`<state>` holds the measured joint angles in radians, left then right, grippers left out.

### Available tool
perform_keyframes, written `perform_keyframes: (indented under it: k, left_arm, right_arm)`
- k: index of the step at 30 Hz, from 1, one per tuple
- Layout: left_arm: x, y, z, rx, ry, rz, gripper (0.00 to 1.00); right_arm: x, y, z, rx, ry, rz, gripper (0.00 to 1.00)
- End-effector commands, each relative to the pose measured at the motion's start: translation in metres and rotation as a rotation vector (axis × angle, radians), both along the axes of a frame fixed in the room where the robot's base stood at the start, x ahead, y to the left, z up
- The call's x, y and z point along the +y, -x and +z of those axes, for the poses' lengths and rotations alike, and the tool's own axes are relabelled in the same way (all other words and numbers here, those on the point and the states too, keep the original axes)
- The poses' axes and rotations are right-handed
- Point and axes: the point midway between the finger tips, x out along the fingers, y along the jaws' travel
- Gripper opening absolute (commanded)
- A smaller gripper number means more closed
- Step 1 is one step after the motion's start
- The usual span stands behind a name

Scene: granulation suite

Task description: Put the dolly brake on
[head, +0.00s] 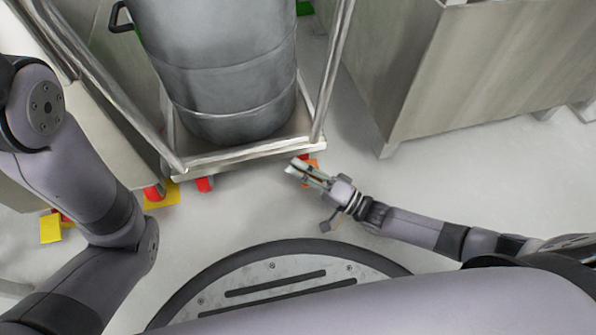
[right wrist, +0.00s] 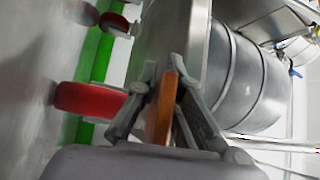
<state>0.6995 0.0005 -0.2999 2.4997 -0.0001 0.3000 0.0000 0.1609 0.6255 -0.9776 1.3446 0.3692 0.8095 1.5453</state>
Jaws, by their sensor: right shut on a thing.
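The dolly (head: 235,158) is a pale metal platform with upright frame rails, bearing a large grey drum (head: 228,70). An orange brake pedal (head: 313,164) sticks out at the dolly's front right corner. My right gripper (head: 305,173) is at that corner. In the right wrist view, its fingers are shut on the orange pedal (right wrist: 160,108), next to a red wheel (right wrist: 88,99). The pedal's mount is partly hidden by the fingers. My left arm shows at the left, but its gripper is out of view.
A steel cabinet (head: 470,70) stands to the right of the dolly. Yellow pieces lie low at the left, one (head: 161,195) by a red wheel and one (head: 50,228) farther left. The floor (head: 370,170) between dolly and cabinet is clear.

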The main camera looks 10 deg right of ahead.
Motion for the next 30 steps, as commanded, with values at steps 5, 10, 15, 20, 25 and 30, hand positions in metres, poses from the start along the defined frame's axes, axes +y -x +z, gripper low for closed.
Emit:
perform_keyframes:
  k: [5,10,15,20,25,30]
  left_arm:
    - [-0.0001,0.0,-0.0034,0.0,0.0,0.0,0.4]
    - [0.0,0.0,-0.0031,0.0,0.0,0.0,0.4]
    - [0.0,0.0001,-0.0032,0.0,0.0,0.0,0.4]
    - [-0.0001,0.0001,-0.0031,0.0,0.0,0.0,0.4]
    - [-0.0001,0.0001,-0.0031,0.0,0.0,0.0,0.4]
    - [0.0007,-0.0004,-0.0029,0.002,0.003,-0.002,0.4]
  right_arm:
    - [-0.0009,-0.0003,-0.0021,-0.021,0.002,-0.002,0.0]
    - [-0.001,-0.0004,-0.0017,-0.024,0.003,-0.002,0.0]
    - [-0.001,-0.0004,-0.0018,-0.023,0.002,-0.002,0.0]
    - [-0.001,-0.0004,-0.0017,-0.023,0.002,-0.002,0.16]
    - [-0.0006,-0.0004,-0.0012,-0.023,0.001,-0.001,0.17]
    - [-0.0016,0.0008,-0.0015,-0.023,0.001,-0.001,0.17]
